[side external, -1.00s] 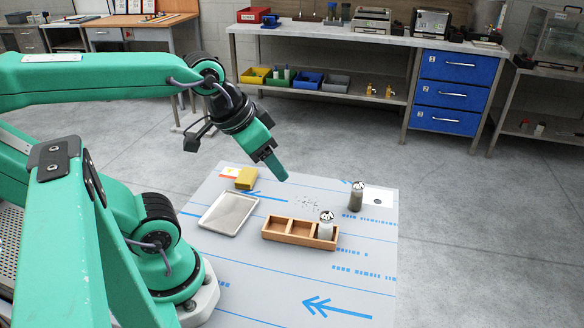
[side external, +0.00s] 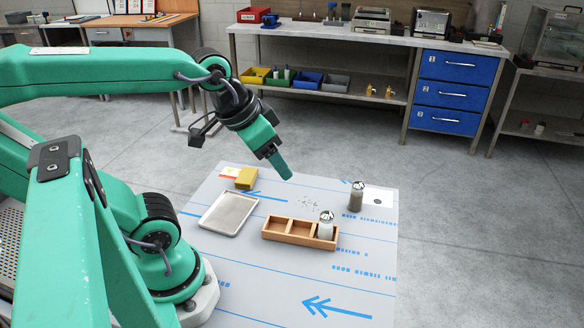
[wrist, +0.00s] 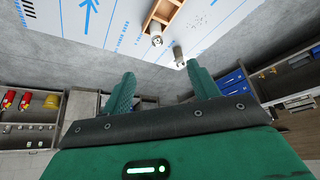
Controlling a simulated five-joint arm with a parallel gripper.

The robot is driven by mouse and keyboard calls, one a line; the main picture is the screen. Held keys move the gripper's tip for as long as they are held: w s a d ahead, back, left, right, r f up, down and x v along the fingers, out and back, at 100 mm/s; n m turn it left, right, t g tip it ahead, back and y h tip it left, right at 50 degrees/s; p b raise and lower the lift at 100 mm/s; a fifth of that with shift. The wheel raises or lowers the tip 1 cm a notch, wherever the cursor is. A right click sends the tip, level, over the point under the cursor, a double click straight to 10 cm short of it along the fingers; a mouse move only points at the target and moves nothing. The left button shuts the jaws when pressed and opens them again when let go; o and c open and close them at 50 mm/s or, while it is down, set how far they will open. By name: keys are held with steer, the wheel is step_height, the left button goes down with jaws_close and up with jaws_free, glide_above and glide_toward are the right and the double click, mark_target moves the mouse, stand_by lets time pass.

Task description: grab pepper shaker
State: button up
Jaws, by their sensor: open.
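The pepper shaker (side external: 355,198), clear with dark contents and a metal top, stands upright at the mat's far right. A similar shaker with white contents (side external: 326,230) stands in the right compartment of a wooden caddy (side external: 283,237). My gripper (side external: 286,173) is in the air, left of the pepper shaker and above the mat; nothing shows in it. In the wrist view my gripper (wrist: 163,88) has its fingers wide apart. The pepper shaker (wrist: 179,58) appears beyond and between them, beside the white shaker (wrist: 156,40).
The grey mat (side external: 270,290) has a metal tray (side external: 229,213) at left and a yellow sponge (side external: 246,179) at the back. Dark specks (side external: 308,203) lie behind the caddy. A white card with a black dot (side external: 378,202) is right of the pepper shaker. The mat's front is clear.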

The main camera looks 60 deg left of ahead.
steer(key=m+g, duration=0.5)
steer(key=m, duration=0.2)
glide_above(359, 183)
steer(key=f, duration=1.3)
steer(key=shift+s+d+f, duration=0.1)
steer(key=shift+s+f, duration=0.1)
steer(key=shift+s, duration=0.1)
steer(key=shift+w+f+m, duration=0.25)
steer(key=shift+f+m, duration=0.05)
steer(key=shift+f, duration=1.4)
steer(key=shift+f, duration=2.6)
